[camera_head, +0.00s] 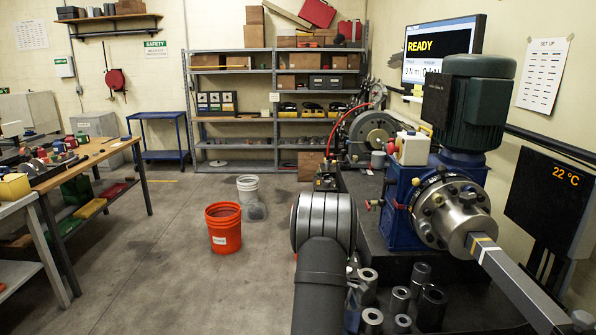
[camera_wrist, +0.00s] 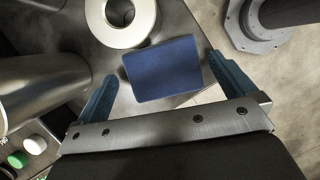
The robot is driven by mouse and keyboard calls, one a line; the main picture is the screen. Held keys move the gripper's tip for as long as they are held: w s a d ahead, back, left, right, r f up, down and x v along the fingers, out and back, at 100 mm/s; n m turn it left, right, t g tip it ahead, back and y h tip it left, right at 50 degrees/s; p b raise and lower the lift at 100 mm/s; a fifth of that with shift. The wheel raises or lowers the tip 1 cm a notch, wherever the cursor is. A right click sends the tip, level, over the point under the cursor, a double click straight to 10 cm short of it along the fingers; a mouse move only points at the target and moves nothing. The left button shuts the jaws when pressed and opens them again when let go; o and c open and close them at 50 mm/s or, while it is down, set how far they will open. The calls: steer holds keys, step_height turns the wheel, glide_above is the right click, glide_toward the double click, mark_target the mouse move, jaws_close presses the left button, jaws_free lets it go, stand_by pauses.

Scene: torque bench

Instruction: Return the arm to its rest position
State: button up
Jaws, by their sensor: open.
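My gripper (camera_wrist: 163,68) shows in the wrist view with its two blue-grey fingers spread wide apart. It is open, and neither finger touches anything that I can see. A blue block (camera_wrist: 162,70) with rounded corners lies in view between and beyond the fingers; the gap in depth is hard to judge. In the head view my dark arm reaches up from the bottom centre, and I cannot make out the gripper there.
In the wrist view a white ring (camera_wrist: 124,18) lies beside the block, a large metal cylinder (camera_wrist: 45,85) stands left, and green and white buttons (camera_wrist: 33,146) show lower left. In the head view a blue machine (camera_head: 405,205) stands right; the floor near the orange bucket (camera_head: 224,232) is open.

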steer(key=v, duration=1.1)
steer(key=x, duration=1.1)
steer(key=shift+f, duration=0.35)
step_height(320, 180, up, 8)
steer(key=shift+a+r, duration=0.1)
steer(key=shift+r, duration=0.1)
steer(key=s+a+f+m+g+y, duration=0.1)
steer(key=s+a+f+m, duration=0.2)
steer(key=a+f+m, duration=0.2)
steer(key=shift+a+f+m+g, duration=0.15)
steer(key=shift+a+m+g, duration=0.3)
steer(key=shift+a, duration=0.5)
steer(key=shift+d, duration=0.1)
